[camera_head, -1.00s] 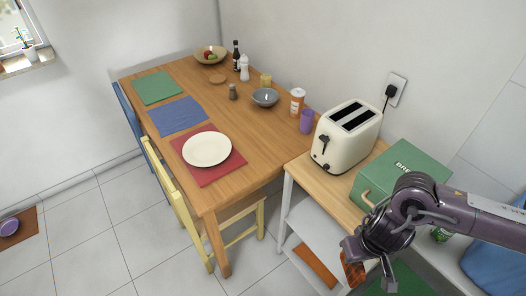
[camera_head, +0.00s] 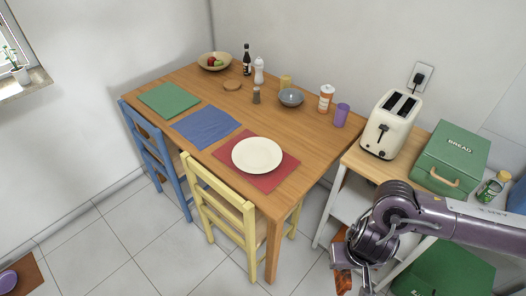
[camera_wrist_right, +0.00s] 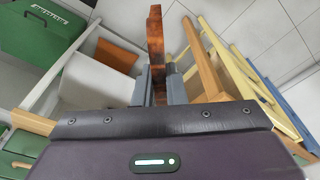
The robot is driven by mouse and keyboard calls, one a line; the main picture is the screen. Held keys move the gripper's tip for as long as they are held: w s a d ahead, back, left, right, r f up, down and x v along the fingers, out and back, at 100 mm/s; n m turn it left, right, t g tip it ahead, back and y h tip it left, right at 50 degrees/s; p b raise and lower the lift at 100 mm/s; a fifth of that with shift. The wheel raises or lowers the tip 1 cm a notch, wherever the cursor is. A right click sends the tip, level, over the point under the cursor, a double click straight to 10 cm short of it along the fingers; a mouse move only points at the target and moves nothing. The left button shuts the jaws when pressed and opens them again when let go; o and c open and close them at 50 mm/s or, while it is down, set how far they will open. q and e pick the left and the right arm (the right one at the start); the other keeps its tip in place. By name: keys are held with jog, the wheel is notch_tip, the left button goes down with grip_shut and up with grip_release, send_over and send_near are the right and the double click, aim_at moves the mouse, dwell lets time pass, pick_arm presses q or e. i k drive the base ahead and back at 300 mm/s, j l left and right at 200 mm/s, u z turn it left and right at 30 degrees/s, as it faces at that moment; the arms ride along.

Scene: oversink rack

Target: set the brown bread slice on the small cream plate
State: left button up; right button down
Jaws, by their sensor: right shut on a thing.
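The cream plate (camera_head: 257,154) lies on a red placemat (camera_head: 274,183) at the near right part of the wooden table. My right gripper (camera_head: 352,280) is at the bottom of the head view, in front of the small shelf unit and to the right of and nearer than the plate. It is shut on the brown bread slice (camera_head: 343,280). The right wrist view shows the slice (camera_wrist_right: 156,45) edge-on and upright between the two fingers of the gripper (camera_wrist_right: 156,85). My left gripper does not show.
A toaster (camera_head: 391,124) and a green bread box (camera_head: 451,158) stand on the shelf unit beside the table. A yellow chair (camera_head: 225,205) and a blue chair (camera_head: 152,150) stand at the table's front. Blue and green placemats are bare.

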aim_at(262, 162)
jog(key=i+j+z, duration=0.1)
jog(key=j, duration=0.3)
jog(key=i+j+z, duration=0.15)
jog(key=j, duration=0.25)
jog(key=i+j+z, duration=0.1)
jog(key=j, duration=0.3)
jog(key=i+j+z, duration=0.1)
jog(key=j, duration=0.3)
jog(key=i+j, duration=0.1)
jog(key=i, duration=0.2)
jog(key=i+z, duration=0.15)
jog(key=i, duration=0.2)
